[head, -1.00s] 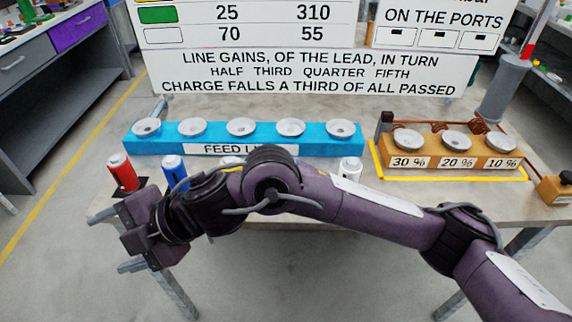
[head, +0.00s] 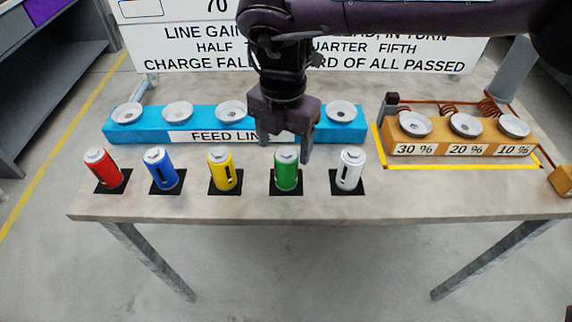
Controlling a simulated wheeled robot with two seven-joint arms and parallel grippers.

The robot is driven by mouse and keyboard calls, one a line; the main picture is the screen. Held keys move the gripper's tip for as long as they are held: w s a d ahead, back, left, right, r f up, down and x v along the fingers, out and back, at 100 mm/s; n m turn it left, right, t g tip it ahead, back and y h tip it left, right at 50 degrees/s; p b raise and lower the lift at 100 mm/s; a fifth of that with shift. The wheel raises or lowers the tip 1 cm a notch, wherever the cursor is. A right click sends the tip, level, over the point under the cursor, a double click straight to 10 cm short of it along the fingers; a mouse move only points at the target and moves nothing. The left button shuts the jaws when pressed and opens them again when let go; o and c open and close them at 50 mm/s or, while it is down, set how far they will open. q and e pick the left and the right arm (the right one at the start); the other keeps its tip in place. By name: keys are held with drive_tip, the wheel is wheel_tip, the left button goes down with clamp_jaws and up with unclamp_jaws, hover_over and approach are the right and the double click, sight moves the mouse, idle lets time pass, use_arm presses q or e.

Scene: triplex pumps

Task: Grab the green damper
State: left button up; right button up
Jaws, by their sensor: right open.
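The green damper (head: 287,172) is a small green can with a pale top. It stands upright on a black square pad near the table's front edge, between the yellow and white cans. My right gripper (head: 286,150) points down just above and behind it, with its fingers apart and one fingertip near each side of the can's top. I cannot tell whether a finger touches the can. The gripper holds nothing that I can see. My left gripper is not in view.
Red (head: 103,168), blue (head: 161,170), yellow (head: 221,170) and white (head: 350,169) cans stand in the same row on pads. Behind is the blue feed line block (head: 150,134) with several cups. An orange block (head: 460,147) with three cups is at right. The table (head: 420,195) is clear at front right.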

sight(286, 151)
drive_tip(key=f, duration=0.5)
drive_tip(key=shift+w+d+f+p, duration=0.25)
drive_tip(key=shift+w+f+p, duration=0.1)
drive_tip(key=shift+p, duration=0.05)
drive_tip(key=c, duration=1.2)
drive_tip(key=shift+c, duration=0.3)
drive_tip(key=shift+r, duration=0.2)
